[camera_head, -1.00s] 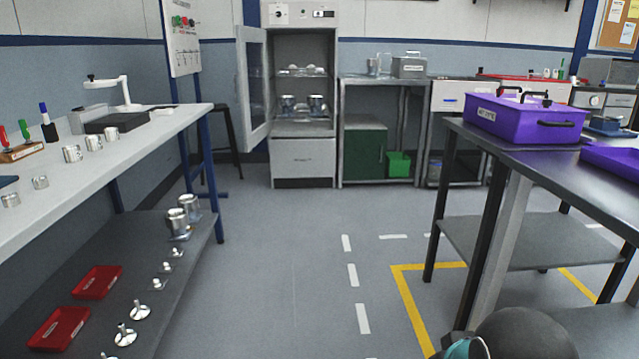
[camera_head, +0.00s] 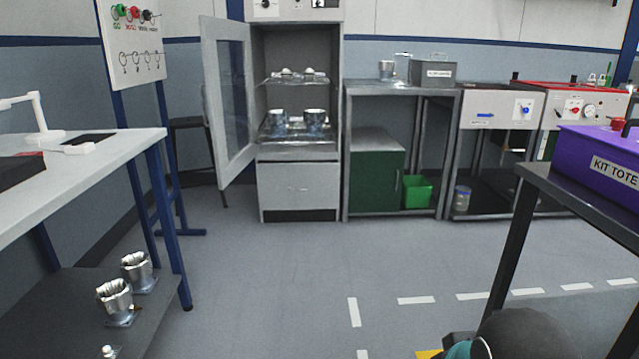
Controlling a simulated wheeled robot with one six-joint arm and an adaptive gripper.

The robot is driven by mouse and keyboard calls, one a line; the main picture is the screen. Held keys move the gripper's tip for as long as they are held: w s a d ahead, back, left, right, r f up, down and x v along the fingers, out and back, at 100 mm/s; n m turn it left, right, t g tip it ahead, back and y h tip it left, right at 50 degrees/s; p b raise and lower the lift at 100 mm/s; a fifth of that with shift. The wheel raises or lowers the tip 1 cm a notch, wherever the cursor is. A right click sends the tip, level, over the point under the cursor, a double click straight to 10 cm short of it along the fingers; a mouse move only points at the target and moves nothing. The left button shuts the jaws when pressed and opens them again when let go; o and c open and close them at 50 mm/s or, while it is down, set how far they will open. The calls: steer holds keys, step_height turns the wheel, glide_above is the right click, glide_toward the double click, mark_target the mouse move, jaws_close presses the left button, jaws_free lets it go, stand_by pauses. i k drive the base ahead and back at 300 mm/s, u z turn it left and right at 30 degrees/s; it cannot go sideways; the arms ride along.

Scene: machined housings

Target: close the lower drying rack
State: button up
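A tall grey drying cabinet (camera_head: 298,186) stands against the back wall, its glazed door (camera_head: 229,100) swung open to the left. Inside, the lower rack (camera_head: 290,137) carries two metal housings, one at the left (camera_head: 278,122) and one at the right (camera_head: 314,121). This rack seems to sit a little forward at the cabinet's front, but I cannot tell how far. The upper rack (camera_head: 293,81) holds small pale parts. My gripper is not in view; only a dark rounded part of my arm shows at the bottom right.
A white bench (camera_head: 100,150) with a lower shelf holding metal housings (camera_head: 117,298) stands at the left. A dark table (camera_head: 590,190) with a purple kit tote (camera_head: 605,158) stands at the right. The floor (camera_head: 270,270) between them is clear. A steel side table (camera_head: 400,87) adjoins the cabinet.

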mark_target(293, 120)
steer(key=i, duration=2.55)
steer(key=u, duration=0.6)
